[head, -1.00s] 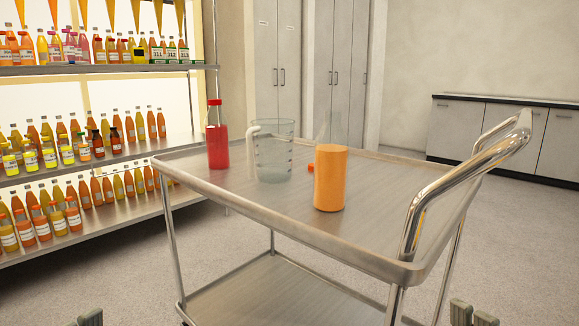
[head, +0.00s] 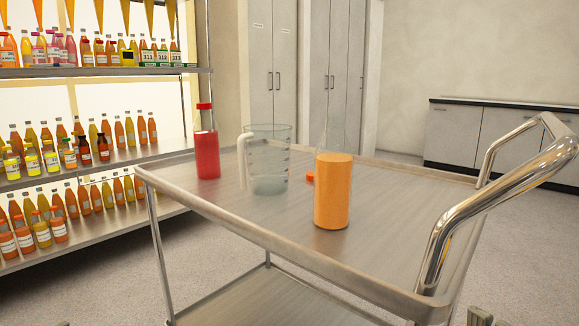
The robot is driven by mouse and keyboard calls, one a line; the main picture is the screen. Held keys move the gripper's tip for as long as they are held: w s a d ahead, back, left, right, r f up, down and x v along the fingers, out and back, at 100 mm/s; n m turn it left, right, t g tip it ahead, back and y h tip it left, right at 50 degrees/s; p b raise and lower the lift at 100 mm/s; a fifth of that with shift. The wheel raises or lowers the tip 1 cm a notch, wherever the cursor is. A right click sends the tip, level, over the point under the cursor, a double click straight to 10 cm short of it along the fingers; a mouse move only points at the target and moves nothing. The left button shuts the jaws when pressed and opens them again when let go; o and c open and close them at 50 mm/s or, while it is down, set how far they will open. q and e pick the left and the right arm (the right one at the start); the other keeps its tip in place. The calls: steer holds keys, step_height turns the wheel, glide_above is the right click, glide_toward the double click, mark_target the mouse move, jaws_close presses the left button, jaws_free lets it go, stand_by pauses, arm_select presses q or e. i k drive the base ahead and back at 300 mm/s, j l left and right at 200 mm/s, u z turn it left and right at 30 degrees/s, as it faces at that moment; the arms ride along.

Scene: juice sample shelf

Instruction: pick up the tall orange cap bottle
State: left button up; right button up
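A tall clear bottle (head: 332,190) holding orange juice stands upright on the metal cart top (head: 400,200). Its narrow clear neck shows no cap. A small orange-red cap (head: 310,178) lies on the cart just behind its left side. Only a tip of my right gripper (head: 480,316) shows at the bottom edge, right of the cart's front corner. A bare sliver of my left gripper (head: 62,323) shows at the bottom left. Both are low in front and well apart from the bottle; their opening is hidden.
A clear measuring jug (head: 268,170) and a red-capped bottle of red juice (head: 207,155) stand left of the orange bottle. The cart's shiny handle (head: 455,215) rises at right. Shelves (head: 110,159) of many juice bottles stand at left. The cart top's right part is clear.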

mark_target(334, 158)
steer(key=i+j+z, duration=0.2)
steer(key=j, duration=0.8)
steer(key=j+z, duration=0.25)
steer(key=j, duration=0.75)
